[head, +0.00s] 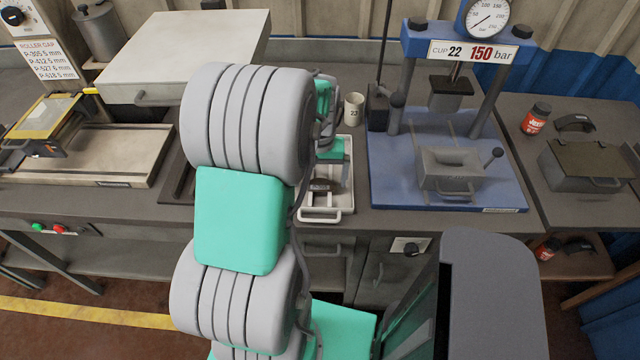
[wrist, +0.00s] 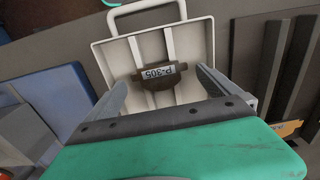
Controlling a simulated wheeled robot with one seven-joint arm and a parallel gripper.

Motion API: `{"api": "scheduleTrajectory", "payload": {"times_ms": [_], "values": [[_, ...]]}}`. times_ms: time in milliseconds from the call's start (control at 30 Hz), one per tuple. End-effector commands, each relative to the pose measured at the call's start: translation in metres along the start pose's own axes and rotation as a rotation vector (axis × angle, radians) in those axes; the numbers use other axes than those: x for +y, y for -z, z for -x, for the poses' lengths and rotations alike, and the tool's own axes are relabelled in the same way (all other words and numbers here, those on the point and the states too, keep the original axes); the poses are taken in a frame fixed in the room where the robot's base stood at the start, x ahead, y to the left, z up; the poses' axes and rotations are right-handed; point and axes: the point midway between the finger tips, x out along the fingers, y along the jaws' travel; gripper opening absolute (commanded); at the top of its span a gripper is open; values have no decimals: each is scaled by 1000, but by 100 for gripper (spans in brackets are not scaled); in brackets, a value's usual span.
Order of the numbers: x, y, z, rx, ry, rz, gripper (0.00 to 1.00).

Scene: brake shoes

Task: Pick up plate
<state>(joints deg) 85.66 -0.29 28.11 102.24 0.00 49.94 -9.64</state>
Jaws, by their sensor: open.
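The plate (wrist: 157,96) is a small dark brown piece with a white label reading "P-305". It lies in a shallow white tray (wrist: 205,30) with raised ribs. The plate also shows in the head view (head: 321,186), in the tray (head: 320,216) beside the blue press. My gripper (wrist: 162,88) is open in the wrist view, its two grey fingers apart, one on each side of the plate as seen. The near part of the tray is hidden by my gripper body. I cannot tell the height of the fingertips above the plate.
The blue press (head: 440,195) with its gauge stands right of the tray. A cup marked 22 (head: 353,110) stands behind the tray. A white-lidded machine (head: 180,50) is at the left. A red-labelled jar (head: 536,120) and a dark box (head: 590,165) are at the far right.

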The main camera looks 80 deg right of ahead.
Motion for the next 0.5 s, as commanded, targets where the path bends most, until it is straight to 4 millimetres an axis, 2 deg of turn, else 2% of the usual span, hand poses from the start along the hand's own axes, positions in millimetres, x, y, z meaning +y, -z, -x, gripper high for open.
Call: {"api": "scheduleTrajectory", "payload": {"times_ms": [500], "values": [[0, 0, -5, 0, 0, 0, 100]]}}
